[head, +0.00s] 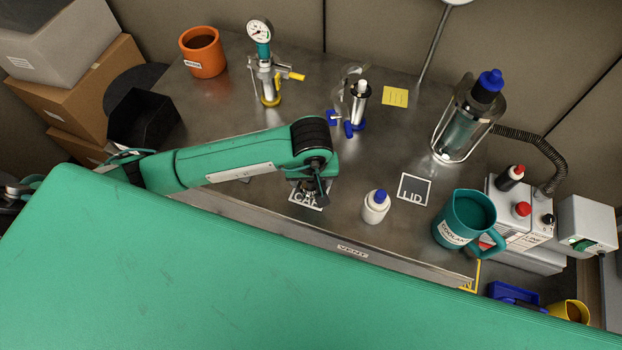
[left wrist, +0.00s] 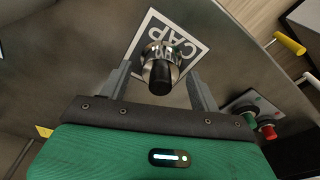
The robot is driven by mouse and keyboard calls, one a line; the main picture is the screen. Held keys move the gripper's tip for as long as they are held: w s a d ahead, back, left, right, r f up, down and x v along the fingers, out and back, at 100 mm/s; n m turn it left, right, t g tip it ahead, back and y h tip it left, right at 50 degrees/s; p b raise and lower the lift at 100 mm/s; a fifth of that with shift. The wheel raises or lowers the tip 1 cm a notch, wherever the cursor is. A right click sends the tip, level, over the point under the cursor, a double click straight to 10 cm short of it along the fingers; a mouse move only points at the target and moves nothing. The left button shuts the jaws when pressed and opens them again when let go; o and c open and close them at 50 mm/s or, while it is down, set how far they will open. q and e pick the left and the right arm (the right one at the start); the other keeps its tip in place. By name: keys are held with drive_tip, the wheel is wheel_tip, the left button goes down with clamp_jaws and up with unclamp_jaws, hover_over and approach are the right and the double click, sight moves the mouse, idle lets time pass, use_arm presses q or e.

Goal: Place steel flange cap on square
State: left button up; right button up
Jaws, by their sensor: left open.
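The steel flange cap (left wrist: 161,56), a shiny ring with a black knob, shows in the left wrist view between the spread fingers of my left gripper (left wrist: 160,76). The gripper is open, with gaps on both sides of the cap. The cap overlaps the white-outlined square marked CAP (left wrist: 152,22); whether its whole base lies inside the outline cannot be told. In the head view my left gripper (head: 314,190) points down over the CAP square (head: 300,202) near the bench's front edge and hides the cap. My right gripper is not in view.
A white bottle with a blue top (head: 375,207) and the LID square (head: 414,189) are right of the gripper. A teal coolant jug (head: 464,218) stands farther right. A clamp fixture with blue feet (head: 354,108) and a gauge stand (head: 265,75) are behind.

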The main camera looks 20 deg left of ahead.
sight(311, 183)
use_arm(q)
drive_tip(key=r, duration=0.6)
drive_tip(key=s+r+b, duration=0.1)
drive_tip(key=r, duration=0.2)
drive_tip(key=shift+d+r, duration=0.2)
drive_tip(key=shift+s+r, duration=0.1)
drive_tip(key=shift+r, duration=0.65)
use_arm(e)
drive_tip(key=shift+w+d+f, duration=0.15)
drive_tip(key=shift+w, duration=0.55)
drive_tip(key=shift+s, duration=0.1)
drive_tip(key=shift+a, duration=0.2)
